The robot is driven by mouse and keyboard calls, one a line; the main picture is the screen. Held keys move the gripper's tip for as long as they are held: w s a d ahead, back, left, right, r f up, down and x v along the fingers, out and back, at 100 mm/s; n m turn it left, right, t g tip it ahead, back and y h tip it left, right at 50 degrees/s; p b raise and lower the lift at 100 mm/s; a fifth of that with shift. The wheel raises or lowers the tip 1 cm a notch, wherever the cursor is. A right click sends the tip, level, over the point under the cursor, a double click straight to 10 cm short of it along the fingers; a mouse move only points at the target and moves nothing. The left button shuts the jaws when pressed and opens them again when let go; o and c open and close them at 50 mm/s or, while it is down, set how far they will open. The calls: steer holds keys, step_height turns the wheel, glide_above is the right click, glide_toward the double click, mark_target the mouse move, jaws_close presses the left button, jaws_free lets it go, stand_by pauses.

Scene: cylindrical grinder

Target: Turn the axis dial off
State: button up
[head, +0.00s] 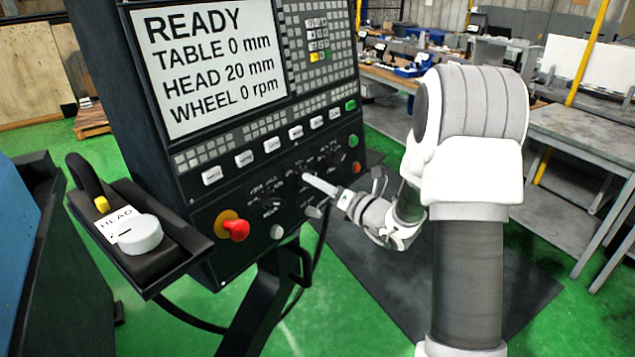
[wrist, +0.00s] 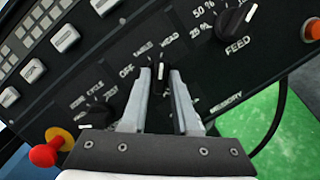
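The axis dial (wrist: 160,77) is a small black knob with a white pointer line, on the dark control panel. Around it I read OFF at the left, TABLE and HEAD above. Its pointer aims up, around the TABLE and HEAD labels; the exact mark is hard to tell. My gripper (wrist: 162,72) has one finger on each side of the knob, with the tips apart; contact is not clear. In the head view my gripper (head: 309,177) reaches the panel from the right, and its tips hide most of the dial.
A feed dial (wrist: 235,20) is at the upper right and another dial (wrist: 98,116) at the lower left. A red emergency button (head: 236,229) sticks out at the panel's lower left. The screen (head: 210,62) reads READY. A handwheel box with a white knob (head: 140,234) stands left.

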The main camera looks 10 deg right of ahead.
jaws_close()
steer(key=shift+f+n+b, duration=0.15)
steer(key=shift+n+b, duration=0.15)
steer(key=shift+b, duration=0.25)
steer(key=n+b, duration=0.2)
steer(key=b, duration=0.1)
steer(key=shift+d+f+y, duration=0.1)
steer(key=shift+f+y, duration=0.1)
steer(key=shift+y, duration=0.1)
steer(key=n+y+b, duration=0.1)
steer(key=n+b, duration=0.3)
steer(key=shift+g+b, duration=0.3)
steer(key=shift+b, duration=0.1)
steer(key=n+b, duration=0.3)
steer(key=n+g+y+b, duration=0.1)
steer(key=n+b, duration=0.2)
steer(key=n, duration=0.1)
steer(key=shift+w+d+y, duration=0.1)
steer(key=shift+y, duration=0.2)
steer(key=n+b, duration=0.1)
steer(key=n+g+b, duration=0.1)
steer(key=n, duration=0.1)
steer(key=n+b, duration=0.2)
steer(key=shift+r+g+y, duration=0.3)
steer(key=shift+n, duration=0.3)
steer(key=shift+o, duration=2.2)
jaws_free()
